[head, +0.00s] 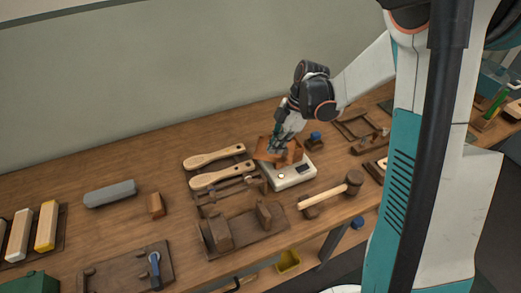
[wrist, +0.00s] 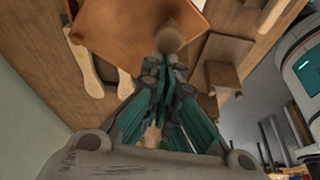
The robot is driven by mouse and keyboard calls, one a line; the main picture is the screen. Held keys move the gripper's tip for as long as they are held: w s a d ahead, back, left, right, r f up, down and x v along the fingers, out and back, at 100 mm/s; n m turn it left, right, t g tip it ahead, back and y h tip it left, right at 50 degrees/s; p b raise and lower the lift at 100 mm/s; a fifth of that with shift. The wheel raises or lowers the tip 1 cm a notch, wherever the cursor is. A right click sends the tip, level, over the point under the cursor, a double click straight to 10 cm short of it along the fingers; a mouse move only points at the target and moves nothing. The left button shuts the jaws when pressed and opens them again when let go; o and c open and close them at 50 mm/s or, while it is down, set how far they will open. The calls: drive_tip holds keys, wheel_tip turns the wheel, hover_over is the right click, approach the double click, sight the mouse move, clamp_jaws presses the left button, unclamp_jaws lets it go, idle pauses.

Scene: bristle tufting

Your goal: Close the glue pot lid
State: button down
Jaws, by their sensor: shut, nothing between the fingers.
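The glue pot is a copper-brown vessel (head: 293,155) on a white heater base (head: 294,178) at the middle of the bench. Its lid seems to be the orange-brown plate (head: 264,149) standing tilted at its left side. In the wrist view an orange-brown flat lid (wrist: 115,30) fills the top, with a round brownish knob (wrist: 170,38) beside my fingertips. My gripper (head: 275,147) is shut and empty, down at the pot; its fingers also show in the wrist view (wrist: 160,62). Whether the fingertips touch the lid or knob I cannot tell. The gripper hides part of the pot.
Two pale wooden paddles (head: 220,176) lie left of the pot. A wooden mallet (head: 333,195) lies in front at right, and a small blue-capped jar (head: 315,139) stands close on the right. A dark wooden fixture (head: 240,229) stands in front. Bare bench lies behind the paddles.

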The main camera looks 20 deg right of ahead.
drive_tip(key=shift+w+d, duration=0.25)
drive_tip(key=shift+d, duration=0.7)
drive_tip(key=shift+w+d, duration=0.25)
drive_tip(key=shift+d, duration=0.25)
drive_tip(key=shift+w+d, duration=0.25)
drive_tip(key=shift+d, duration=0.2)
drive_tip(key=shift+w+d, duration=0.7)
drive_tip(key=shift+d, duration=0.2)
drive_tip(key=shift+w, duration=0.1)
